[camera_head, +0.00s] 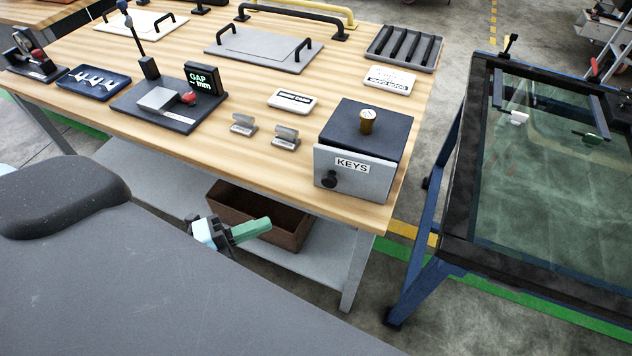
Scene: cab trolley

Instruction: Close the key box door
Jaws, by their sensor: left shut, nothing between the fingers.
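The key box (390,124) is a dark box near the front right corner of the wooden table, with a brass knob (367,121) on top. Its light grey door (372,182) carries a KEYS label and a round black knob (329,179). The door stands upright across the front of the box, flush or nearly so; I cannot tell whether a narrow gap remains. My left gripper (262,226) has green fingers, shut and empty. It shows in front of the table, to the lower left of the door and apart from it. My right gripper is not in view.
The wooden table (245,160) also holds two small metal brackets (285,138), label plates (292,99), a gap gauge stand (170,110) and a slotted tray (404,48). A brown bin (290,228) sits on the shelf below. A blue-framed glass rack (465,180) stands at right.

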